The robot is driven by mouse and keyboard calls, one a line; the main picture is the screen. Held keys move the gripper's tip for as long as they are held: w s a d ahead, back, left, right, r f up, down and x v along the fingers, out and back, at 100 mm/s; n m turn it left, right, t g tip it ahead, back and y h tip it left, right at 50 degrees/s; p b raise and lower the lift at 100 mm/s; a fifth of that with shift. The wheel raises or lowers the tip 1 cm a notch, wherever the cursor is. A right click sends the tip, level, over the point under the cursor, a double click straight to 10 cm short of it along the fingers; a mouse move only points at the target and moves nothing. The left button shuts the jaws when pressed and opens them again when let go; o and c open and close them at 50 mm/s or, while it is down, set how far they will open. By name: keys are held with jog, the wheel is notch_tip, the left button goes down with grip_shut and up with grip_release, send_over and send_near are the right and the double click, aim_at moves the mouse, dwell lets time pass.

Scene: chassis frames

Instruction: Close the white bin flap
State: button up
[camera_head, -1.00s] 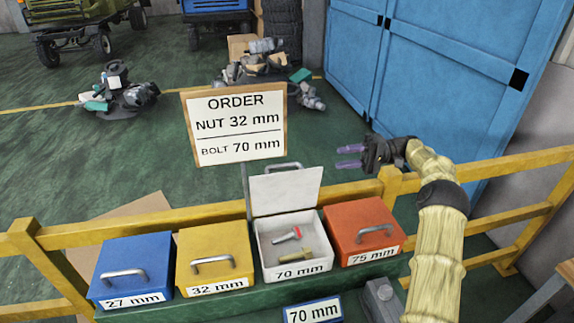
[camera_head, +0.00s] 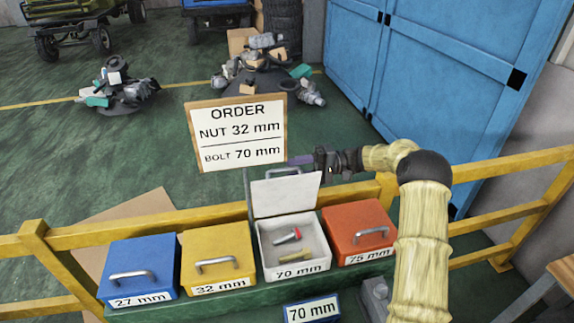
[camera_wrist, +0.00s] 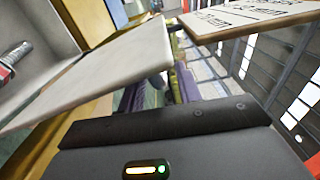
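The white bin (camera_head: 264,258) stands between the yellow and red bins, with a "70 mm" label. Its white flap (camera_head: 285,194) stands up, open, at the bin's back edge, with a handle on its far side. A red-headed bolt and a brass-coloured bolt lie inside. Contact with the flap cannot be told.
The order sign (camera_head: 237,150) stands close to the gripper's fingertips. Closed blue (camera_head: 138,266), yellow (camera_head: 217,258) and red (camera_head: 359,233) bins share the green shelf. A yellow rail (camera_head: 150,220) runs behind them. A blue "70 mm" box (camera_head: 312,311) lies in front.

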jog(key=shift+p+x, duration=0.3)
jog(key=shift+x, duration=1.15)
grip_shut()
jog(key=shift+d+b, duration=0.1)
jog(key=shift+b, duration=0.2)
